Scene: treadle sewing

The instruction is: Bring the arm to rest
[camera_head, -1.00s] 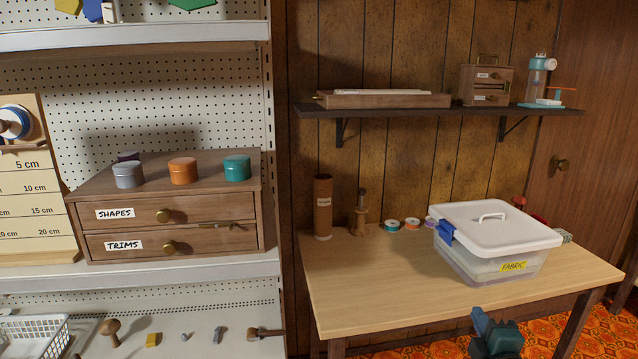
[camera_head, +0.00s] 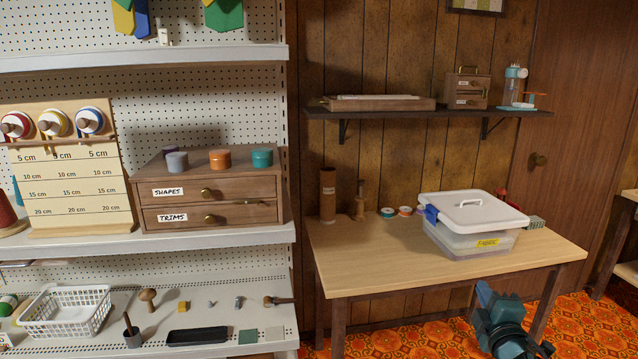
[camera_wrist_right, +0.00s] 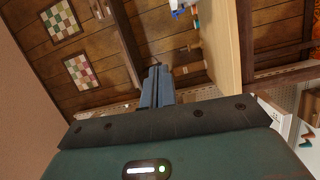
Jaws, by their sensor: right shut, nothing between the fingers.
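My right gripper (camera_head: 484,294) shows at the lower right of the head view, in front of the wooden table (camera_head: 350,262) and below its top. It is dark teal with blue-grey fingers. In the right wrist view its fingers (camera_wrist_right: 156,86) are together with nothing between them. It touches nothing that I can see. My left gripper is in neither view.
A shelf unit (camera_head: 215,241) at left holds a drawer cabinet (camera_head: 235,190), a ribbon board (camera_head: 70,190) and a white basket (camera_head: 65,312). A dark wall shelf (camera_head: 420,114) hangs above the table. Patterned floor shows below.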

